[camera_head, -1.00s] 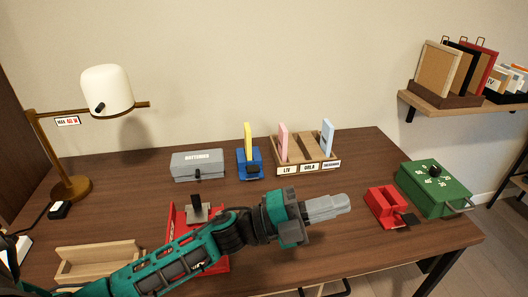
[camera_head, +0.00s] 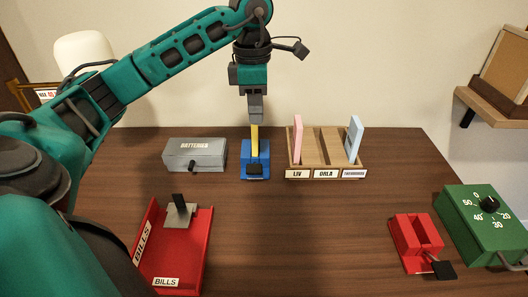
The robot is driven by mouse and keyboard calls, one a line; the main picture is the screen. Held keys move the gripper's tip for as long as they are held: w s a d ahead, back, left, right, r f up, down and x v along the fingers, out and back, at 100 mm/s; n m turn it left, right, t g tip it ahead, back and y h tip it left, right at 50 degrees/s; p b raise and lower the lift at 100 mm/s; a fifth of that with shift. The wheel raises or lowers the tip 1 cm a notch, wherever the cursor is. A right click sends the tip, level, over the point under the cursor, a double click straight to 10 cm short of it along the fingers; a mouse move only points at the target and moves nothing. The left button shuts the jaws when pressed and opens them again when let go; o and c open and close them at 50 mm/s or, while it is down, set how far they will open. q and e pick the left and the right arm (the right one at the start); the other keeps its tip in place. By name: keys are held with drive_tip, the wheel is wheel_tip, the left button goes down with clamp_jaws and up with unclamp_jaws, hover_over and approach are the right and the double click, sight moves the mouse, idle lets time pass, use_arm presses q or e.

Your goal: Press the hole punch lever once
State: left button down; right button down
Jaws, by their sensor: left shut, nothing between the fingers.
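My left gripper (camera_head: 256,119) is shut and points straight down over a small blue device (camera_head: 256,172), with its tips at the top of an upright yellow piece (camera_head: 255,140). I cannot tell whether they touch. The blue device has a dark pad at its front. A red slotted block (camera_head: 415,240) with a black lever (camera_head: 443,269) stands at the right. Neither device is labelled, so I cannot tell for sure which is the hole punch. My right gripper is out of view.
A grey batteries box (camera_head: 195,155) is left of the blue device. A wooden rack (camera_head: 325,158) with pink and pale blue cards is to its right. A red bills tray (camera_head: 185,248) is front left, a green dial box (camera_head: 485,222) far right. The table's middle is clear.

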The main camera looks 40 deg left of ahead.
use_arm(q)
drive_tip(key=shift+a+r, duration=0.25)
drive_tip(key=shift+a, duration=0.25)
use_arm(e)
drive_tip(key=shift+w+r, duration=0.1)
use_arm(q)
drive_tip(key=b, duration=0.1)
approach(255, 167)
wheel_tip(255, 167, down, 7)
drive_tip(key=shift+s+d+r+b, duration=0.1)
drive_tip(key=shift+d+b, duration=0.05)
drive_tip(key=shift+b, duration=0.4)
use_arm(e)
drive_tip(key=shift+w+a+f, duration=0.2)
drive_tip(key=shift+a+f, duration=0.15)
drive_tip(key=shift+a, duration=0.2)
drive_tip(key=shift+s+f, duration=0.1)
